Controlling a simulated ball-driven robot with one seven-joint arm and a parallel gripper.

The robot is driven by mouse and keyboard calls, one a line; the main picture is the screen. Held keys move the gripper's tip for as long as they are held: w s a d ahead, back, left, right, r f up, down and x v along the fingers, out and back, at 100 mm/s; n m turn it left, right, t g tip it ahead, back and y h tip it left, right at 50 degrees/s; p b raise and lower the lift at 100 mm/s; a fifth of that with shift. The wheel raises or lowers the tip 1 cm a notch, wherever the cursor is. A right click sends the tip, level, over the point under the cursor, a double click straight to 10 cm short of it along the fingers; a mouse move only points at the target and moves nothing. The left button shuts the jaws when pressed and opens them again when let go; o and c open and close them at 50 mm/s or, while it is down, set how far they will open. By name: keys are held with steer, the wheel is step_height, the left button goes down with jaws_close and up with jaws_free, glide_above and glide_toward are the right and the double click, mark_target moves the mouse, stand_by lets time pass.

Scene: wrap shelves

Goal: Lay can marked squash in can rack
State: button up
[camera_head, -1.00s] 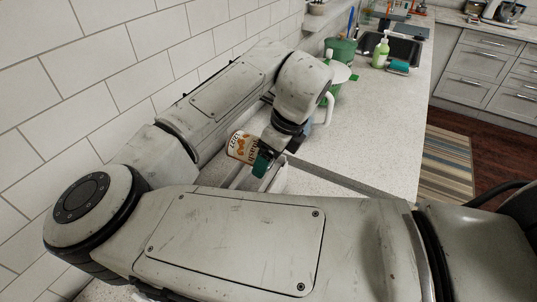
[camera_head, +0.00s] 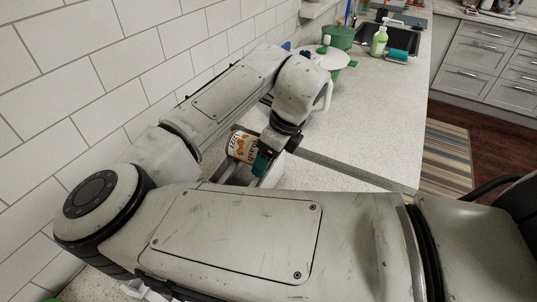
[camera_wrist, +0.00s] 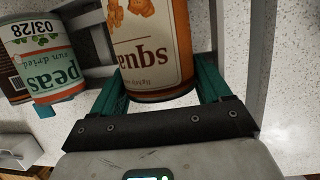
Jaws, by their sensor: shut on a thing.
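The squash can (camera_head: 242,146), with an orange and white label, is in my gripper (camera_head: 256,156) in the head view. In the wrist view the same can (camera_wrist: 152,45) sits between the two teal fingers of my gripper (camera_wrist: 160,84), which is shut on it. The label reads upside down there, and the far end of the can is cut off by the frame. Grey rails that may be the can rack (camera_wrist: 98,72) show left of the can in the wrist view. My arm hides most of that area in the head view.
A peas can (camera_wrist: 40,62) is beside the rails in the wrist view, near the left finger. In the head view, a green pot (camera_head: 339,37), a soap bottle (camera_head: 379,41) and a sink stand farther back. Tiled wall (camera_head: 125,70) borders the left; the counter (camera_head: 375,120) is clear at right.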

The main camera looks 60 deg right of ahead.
steer(key=o, duration=1.3)
steer(key=shift+c, duration=0.2)
steer(key=v, duration=1.1)
steer(key=shift+a+f, duration=0.1)
steer(key=shift+a, duration=0.05)
